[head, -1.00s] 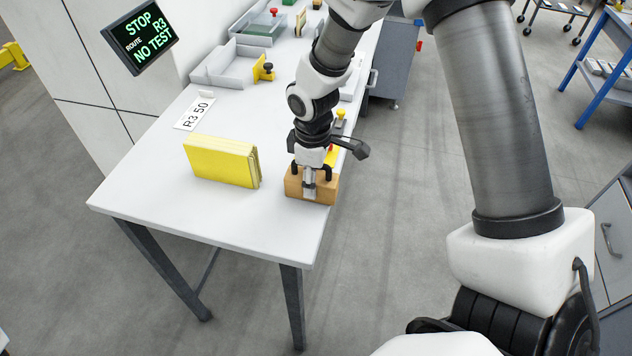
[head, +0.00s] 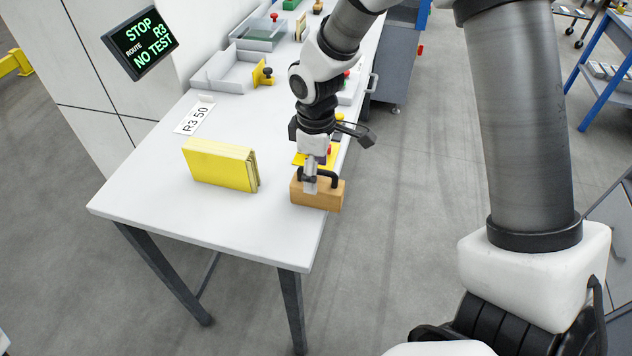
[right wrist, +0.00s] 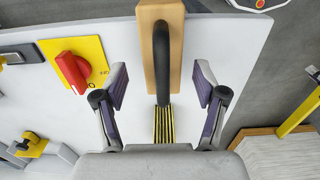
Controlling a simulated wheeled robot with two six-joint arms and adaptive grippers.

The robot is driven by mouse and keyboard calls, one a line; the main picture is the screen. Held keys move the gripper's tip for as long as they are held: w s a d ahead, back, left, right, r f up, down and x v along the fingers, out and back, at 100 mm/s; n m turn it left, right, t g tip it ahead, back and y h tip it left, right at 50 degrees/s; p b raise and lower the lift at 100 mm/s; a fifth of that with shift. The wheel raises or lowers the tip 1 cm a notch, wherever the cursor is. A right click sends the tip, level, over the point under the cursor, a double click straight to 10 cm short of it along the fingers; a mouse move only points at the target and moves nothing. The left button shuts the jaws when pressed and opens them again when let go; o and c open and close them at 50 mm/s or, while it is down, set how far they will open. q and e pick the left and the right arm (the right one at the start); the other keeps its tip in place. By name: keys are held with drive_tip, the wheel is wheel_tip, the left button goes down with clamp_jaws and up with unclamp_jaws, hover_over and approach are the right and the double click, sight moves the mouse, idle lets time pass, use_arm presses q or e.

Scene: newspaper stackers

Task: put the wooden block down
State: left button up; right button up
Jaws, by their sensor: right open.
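The wooden block (head: 325,199) is tan with a black arched handle on top. It stands upright on the white table (head: 250,232), close to the right edge, and seems to rest on it. My right gripper (head: 311,182) is directly over the block at its handle. In the right wrist view, its two fingers (right wrist: 160,92) are spread apart on either side of the handle, with gaps to it. The block (right wrist: 146,50) shows in the upper middle there. My left gripper is not in view.
A yellow stack (head: 220,165) stands left of the block. A red knob on a yellow plate (right wrist: 90,48) sits beyond the block. Grey trays (head: 218,70) and a "R3 50" label (head: 195,118) lie farther back. The front left of the table is clear.

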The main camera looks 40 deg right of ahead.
wheel_tip(320, 180, up, 8)
drive_tip(key=shift+s+f, duration=0.1)
idle(0.4)
